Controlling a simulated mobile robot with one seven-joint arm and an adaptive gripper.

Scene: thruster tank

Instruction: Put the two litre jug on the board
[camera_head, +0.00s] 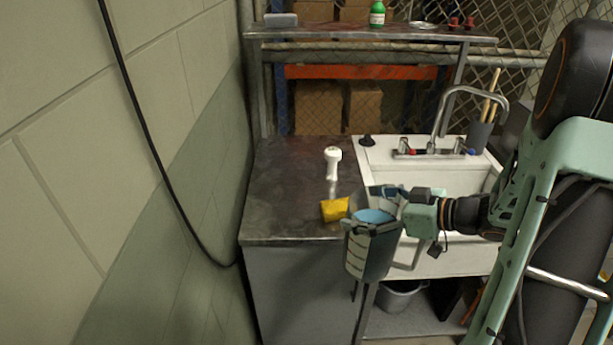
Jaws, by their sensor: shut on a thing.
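The jug (369,256) is a grey, see-through vessel with a blue round area showing at its open top. My gripper (387,205) is shut on the jug near its rim and holds it roughly upright. In the picture, the jug overlaps the front edge where the counter meets the sink; its base appears clear of any surface. The flat dark metal board (285,195) lies left of the sink, to the left of the jug. The fingertips are partly hidden against the jug.
A yellow sponge (334,209) and a white bottle-like item (333,163) stand on the board's right part. The white sink (470,178) with its tap (440,120) is at right. A wall (190,160) borders the board's left side. The board's left half is clear.

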